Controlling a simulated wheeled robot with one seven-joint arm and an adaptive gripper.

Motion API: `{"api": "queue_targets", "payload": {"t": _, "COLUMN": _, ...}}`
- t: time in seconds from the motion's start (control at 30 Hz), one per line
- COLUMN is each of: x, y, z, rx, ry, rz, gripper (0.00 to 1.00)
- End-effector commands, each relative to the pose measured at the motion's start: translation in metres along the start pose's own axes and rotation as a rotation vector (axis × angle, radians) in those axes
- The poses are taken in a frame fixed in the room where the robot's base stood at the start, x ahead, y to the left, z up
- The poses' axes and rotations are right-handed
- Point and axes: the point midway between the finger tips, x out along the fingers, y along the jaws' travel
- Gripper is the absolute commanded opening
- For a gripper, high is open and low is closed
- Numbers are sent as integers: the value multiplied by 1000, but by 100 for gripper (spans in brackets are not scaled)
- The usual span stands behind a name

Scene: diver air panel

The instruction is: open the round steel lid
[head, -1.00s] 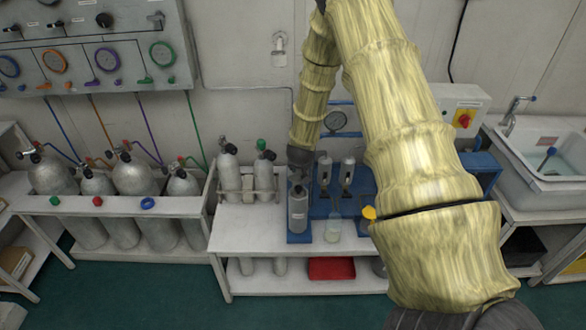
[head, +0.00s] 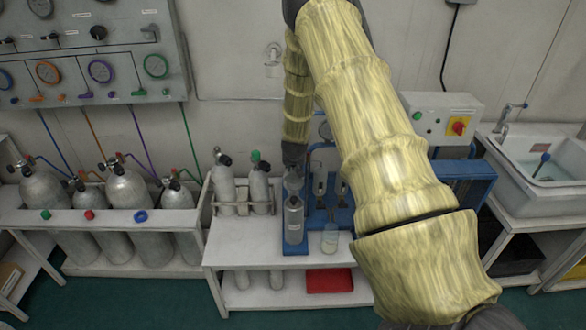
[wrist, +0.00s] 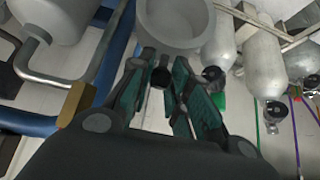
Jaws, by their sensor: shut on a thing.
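The round steel lid (wrist: 178,22) shows at the top of the wrist view as a round grey piece with a raised rim. My gripper (wrist: 161,72) is at its near edge, its dark green-padded fingers closed in on a small dark part there. What the fingertips grip is partly hidden. In the head view my gripper (head: 293,165) is small and dark, above a grey steel cylinder (head: 294,222) in a blue stand (head: 295,248). The lid's angle cannot be told from the head view.
Grey bottles (head: 223,185) stand in a rack left of the stand. A glass beaker (head: 330,240) stands to its right on the white bench (head: 235,246). Blue framework (head: 470,170) is close on the right. A bent metal pipe (wrist: 48,80) passes left in the wrist view.

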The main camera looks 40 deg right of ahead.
Motion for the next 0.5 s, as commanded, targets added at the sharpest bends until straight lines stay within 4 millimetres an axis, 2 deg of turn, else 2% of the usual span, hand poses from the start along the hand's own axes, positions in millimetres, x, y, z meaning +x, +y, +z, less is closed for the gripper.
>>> {"api": "queue_targets", "payload": {"t": 0.03, "x": 5, "y": 2, "z": 7, "rx": -1, "ry": -10, "rz": 2, "gripper": 0}}
{"api": "queue_targets", "payload": {"t": 0.5, "x": 8, "y": 2, "z": 8, "rx": -1, "ry": -17, "rz": 3, "gripper": 0}}
